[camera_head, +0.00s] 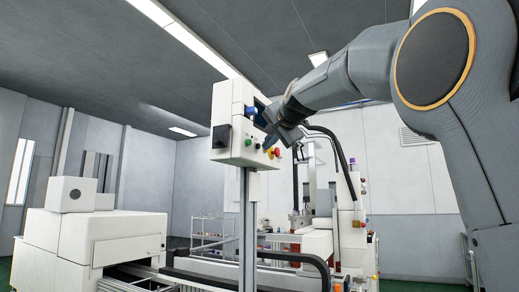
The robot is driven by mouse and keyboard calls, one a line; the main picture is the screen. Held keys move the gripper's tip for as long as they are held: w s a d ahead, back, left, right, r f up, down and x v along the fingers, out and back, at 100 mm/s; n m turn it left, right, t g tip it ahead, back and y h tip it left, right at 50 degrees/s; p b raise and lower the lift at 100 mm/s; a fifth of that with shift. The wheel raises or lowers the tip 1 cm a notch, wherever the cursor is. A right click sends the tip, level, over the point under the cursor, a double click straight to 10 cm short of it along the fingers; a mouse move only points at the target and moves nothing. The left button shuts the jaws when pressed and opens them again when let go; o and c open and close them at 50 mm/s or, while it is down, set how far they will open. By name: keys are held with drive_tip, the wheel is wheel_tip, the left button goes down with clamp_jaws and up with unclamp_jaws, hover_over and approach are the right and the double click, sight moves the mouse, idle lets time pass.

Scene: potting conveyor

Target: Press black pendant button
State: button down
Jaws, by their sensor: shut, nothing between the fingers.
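The pendant (230,103) is a white box on an upright grey post, near the middle of the head view. Its right-hand face carries a blue button (250,112), a green button (249,142) and a red button (270,152) with yellow beside it. A square black part (221,136) sits on its left-hand face. I cannot make out a black button for certain on the button face; my gripper covers part of it. My gripper (269,142) is shut and empty, at the button face, pointing down and left. I cannot tell whether it touches the face.
A white machine housing (120,235) with a grey-white box (71,194) on top stands at the left. Behind the post run conveyor rails (215,283). A white machine (350,240) with dark hoses stands behind, right of the post. The space left of the pendant is open.

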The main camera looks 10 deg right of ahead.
drive_tip(key=shift+s+d, duration=0.2)
drive_tip(key=shift+d, duration=0.05)
drive_tip(key=shift+s+d+b, duration=0.7)
drive_tip(key=shift+s+d, duration=0.05)
drive_tip(key=shift+d, duration=0.3)
drive_tip(key=shift+s+d+b, duration=0.7)
drive_tip(key=shift+s+d, duration=0.05)
drive_tip(key=shift+d, duration=0.25)
drive_tip(key=s+f+n+g+h, duration=0.1)
drive_tip(key=s+f+n+g, duration=0.15)
drive_tip(key=f, duration=1.75)
drive_tip(key=s+f+n+g+h, duration=0.15)
drive_tip(key=f+g, duration=0.25)
drive_tip(key=f, duration=1.6)
drive_tip(key=s+a+f+n+g, duration=0.1)
drive_tip(key=s+f+n+g, duration=0.4)
drive_tip(key=s+f, duration=2.4)
drive_tip(key=shift+s+f+n+g, duration=0.15)
drive_tip(key=shift+f+n+g, duration=0.15)
drive_tip(key=shift+f+g, duration=0.75)
drive_tip(key=shift+r, duration=0.1)
